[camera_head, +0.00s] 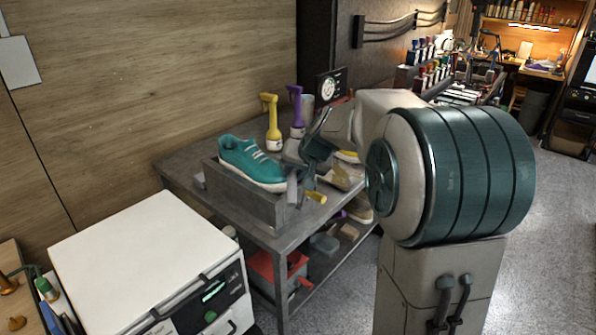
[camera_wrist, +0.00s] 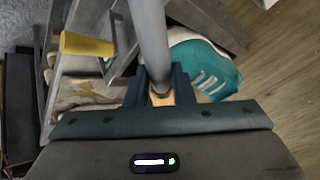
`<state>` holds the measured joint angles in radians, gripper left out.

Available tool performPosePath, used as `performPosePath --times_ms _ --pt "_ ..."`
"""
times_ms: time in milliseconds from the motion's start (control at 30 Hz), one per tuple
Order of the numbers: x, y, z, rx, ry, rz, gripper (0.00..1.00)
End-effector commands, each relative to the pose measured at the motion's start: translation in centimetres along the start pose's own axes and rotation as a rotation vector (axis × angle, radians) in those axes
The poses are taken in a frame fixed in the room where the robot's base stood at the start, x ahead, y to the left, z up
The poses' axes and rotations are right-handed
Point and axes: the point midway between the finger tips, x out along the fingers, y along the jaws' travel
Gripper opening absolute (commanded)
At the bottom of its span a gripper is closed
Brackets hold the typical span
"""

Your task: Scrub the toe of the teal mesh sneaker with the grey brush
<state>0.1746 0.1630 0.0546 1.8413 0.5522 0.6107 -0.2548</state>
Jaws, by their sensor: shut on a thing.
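The teal mesh sneaker (camera_head: 250,163), with white laces and a pale sole, rests on a grey raised block (camera_head: 232,192) on the metal bench. It also shows in the wrist view (camera_wrist: 205,68), partly hidden behind my gripper and the handle. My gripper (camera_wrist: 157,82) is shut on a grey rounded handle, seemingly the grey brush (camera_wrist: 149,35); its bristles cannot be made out. In the head view my gripper (camera_head: 312,158) is just right of the sneaker, above the bench. Whether the brush touches the shoe cannot be told.
Yellow (camera_head: 271,122) and purple (camera_head: 296,110) spray bottles stand behind the sneaker. A yellow cylinder (camera_head: 316,197) lies near the bench's front edge, right of the block. More shoes (camera_head: 345,172) are at right. A white machine (camera_head: 150,262) stands at front left.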

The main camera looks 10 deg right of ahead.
Motion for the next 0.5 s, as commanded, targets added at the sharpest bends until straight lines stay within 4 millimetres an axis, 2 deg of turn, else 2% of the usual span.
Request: performPosePath --times_ms 33,200,500 --pt "0.2 -0.4 0.7 -0.002 -0.008 -0.002 0.03" --pt "0.0 -1.2 1.8 -0.002 -0.007 -0.001 0.03" --pt "-0.1 -1.3 1.9 0.001 -0.007 0.0 0.03"
